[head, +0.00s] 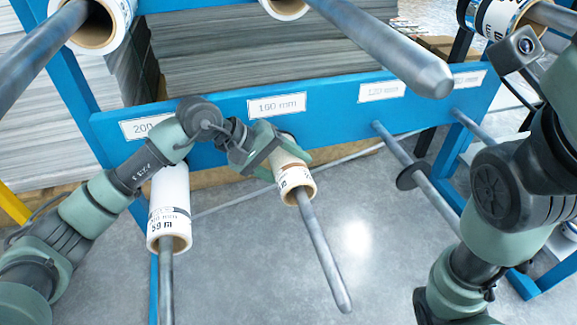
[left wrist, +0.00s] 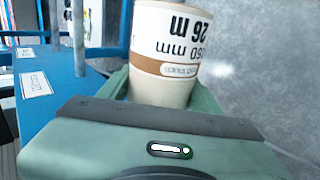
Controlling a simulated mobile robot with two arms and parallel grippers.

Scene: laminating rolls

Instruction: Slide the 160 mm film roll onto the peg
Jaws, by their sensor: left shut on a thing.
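The 160 mm film roll (head: 295,176), white with a brown band and a tan core, sits around the peg (head: 322,250) below the 160 mm label (head: 277,105). The peg's bare front length sticks out of the core toward me. My left gripper (head: 283,160) is shut on the roll near its back end, close to the blue rail. In the left wrist view the roll (left wrist: 165,50) stands between the jaws with its print upside down. My right arm is at the right, but its fingers are out of view.
Another roll (head: 170,205) hangs on the peg to the left, under the 200 label. An empty peg with a black disc (head: 412,175) is to the right. Large pegs with rolls cross the top, one (head: 385,45) reaching toward me. The blue rail (head: 225,108) runs behind.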

